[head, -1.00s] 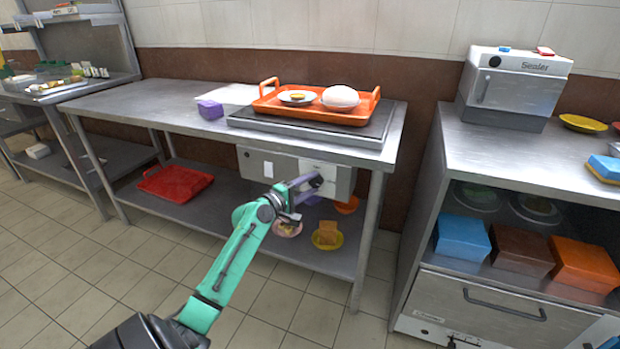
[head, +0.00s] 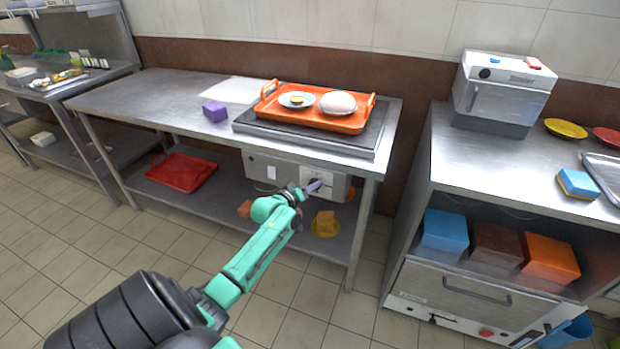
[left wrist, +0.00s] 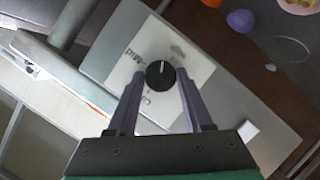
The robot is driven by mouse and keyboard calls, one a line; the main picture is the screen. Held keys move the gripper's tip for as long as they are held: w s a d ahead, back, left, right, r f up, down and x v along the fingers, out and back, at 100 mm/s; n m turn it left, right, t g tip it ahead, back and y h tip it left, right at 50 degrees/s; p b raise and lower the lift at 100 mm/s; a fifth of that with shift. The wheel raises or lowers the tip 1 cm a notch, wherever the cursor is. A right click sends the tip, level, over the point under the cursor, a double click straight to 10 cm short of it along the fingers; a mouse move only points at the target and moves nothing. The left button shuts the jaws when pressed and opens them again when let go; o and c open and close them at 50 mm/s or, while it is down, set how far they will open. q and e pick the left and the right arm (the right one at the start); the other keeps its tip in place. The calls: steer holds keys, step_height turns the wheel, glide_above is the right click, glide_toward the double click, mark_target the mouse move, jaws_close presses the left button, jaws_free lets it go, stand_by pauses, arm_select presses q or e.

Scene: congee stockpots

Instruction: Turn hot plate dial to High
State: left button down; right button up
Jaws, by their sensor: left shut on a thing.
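The black dial (left wrist: 160,74) with a white pointer line sits on a pale label plate (left wrist: 190,72) in the left wrist view. The pointer points roughly up in that picture. "Mid" reads left of the dial and "Low" below it; a mark at upper right is unclear. My left gripper (left wrist: 159,84) is shut on the dial, one finger on each side. In the head view my left gripper (head: 312,188) reaches the grey control box (head: 262,168) under the table and hides the dial. The dark hot plate (head: 250,124) lies on the table above. My right gripper is not in view.
An orange tray (head: 275,112) with a plate (head: 297,100) and a pale round item (head: 338,103) stands on the hot plate. A red tray (head: 181,172) lies on the shelf below. A steel counter (head: 470,160) stands at right.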

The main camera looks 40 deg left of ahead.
arm_select(q)
steer(key=shift+d+m+g+y+p, duration=0.15)
steer(key=shift+m+g+y+p, duration=0.15)
steer(key=shift+m+y+p, duration=0.5)
steer(key=shift+d+m+g+y+p, duration=0.1)
steer(key=shift+m+g+y+p, duration=0.25)
steer(key=shift+m+p, duration=0.85)
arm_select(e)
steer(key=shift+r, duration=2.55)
arm_select(q)
steer(key=shift+c, duration=1.5)
jaws_free()
steer(key=shift+w, duration=0.1)
steer(key=shift+r, duration=0.1)
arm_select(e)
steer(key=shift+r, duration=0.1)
